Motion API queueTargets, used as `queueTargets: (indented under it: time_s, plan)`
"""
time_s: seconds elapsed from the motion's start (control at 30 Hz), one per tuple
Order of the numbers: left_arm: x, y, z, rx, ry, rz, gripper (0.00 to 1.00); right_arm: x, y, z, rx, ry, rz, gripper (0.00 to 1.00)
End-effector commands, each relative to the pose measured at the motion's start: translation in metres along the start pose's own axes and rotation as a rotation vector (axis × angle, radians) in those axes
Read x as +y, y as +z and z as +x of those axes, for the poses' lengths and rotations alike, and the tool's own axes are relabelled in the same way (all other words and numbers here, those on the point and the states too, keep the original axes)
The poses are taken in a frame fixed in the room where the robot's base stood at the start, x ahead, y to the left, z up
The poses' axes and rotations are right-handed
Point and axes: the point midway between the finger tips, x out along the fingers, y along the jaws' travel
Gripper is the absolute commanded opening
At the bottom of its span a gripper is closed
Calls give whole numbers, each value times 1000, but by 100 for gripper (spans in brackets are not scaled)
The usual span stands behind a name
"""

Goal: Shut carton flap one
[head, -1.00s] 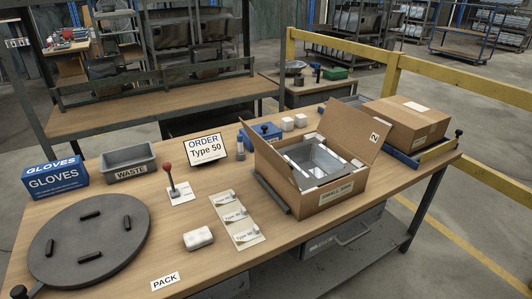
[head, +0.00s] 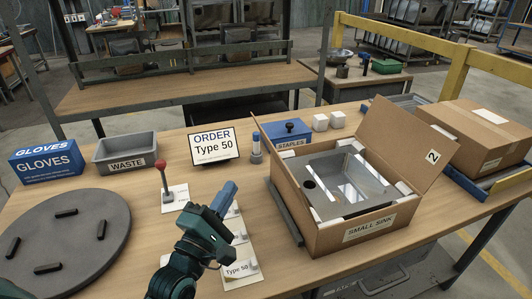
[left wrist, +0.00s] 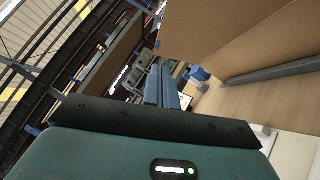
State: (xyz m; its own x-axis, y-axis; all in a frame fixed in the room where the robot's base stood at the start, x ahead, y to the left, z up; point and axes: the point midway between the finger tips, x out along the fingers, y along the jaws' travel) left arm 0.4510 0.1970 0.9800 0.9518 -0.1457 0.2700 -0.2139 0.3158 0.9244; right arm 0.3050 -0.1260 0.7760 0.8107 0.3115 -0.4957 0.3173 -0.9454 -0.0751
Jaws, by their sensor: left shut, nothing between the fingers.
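An open cardboard carton (head: 345,236) labelled SMALL SINK stands on the right half of the bench, with a grey sink (head: 345,180) and white corner pads inside. A flap marked 2 (head: 411,140) stands up, leaning outward on the right. Another flap (head: 264,133) stands up at the left; I cannot read a number on it. My left gripper (head: 228,191) is shut and empty, in front of and left of the carton, apart from it. The left wrist view shows its shut fingers (left wrist: 161,88) and a large plain cardboard face (left wrist: 235,35) at upper right.
An order sign (head: 213,146), a red-knobbed lever (head: 163,180), a staples box (head: 287,133) and a waste bin (head: 126,152) stand nearby. A dark bar (head: 286,211) lies along the carton's left side. A closed carton (head: 475,136) stands at right.

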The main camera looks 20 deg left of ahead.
Motion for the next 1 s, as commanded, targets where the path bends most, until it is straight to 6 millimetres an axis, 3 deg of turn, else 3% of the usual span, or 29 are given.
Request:
queueTargets:
  time_s: [0.4,0.6,1.0]
  plan:
    - [2,5,88,-1,-1,-1,0,1,-9,-5,-8,9,-24,36]
    - [0,24,104,0,-2,0,0,4,-11,-6,-13,17,-33,36]
    - [-1,29,108,0,-3,3,0,7,-7,-5,-23,26,-25,36]
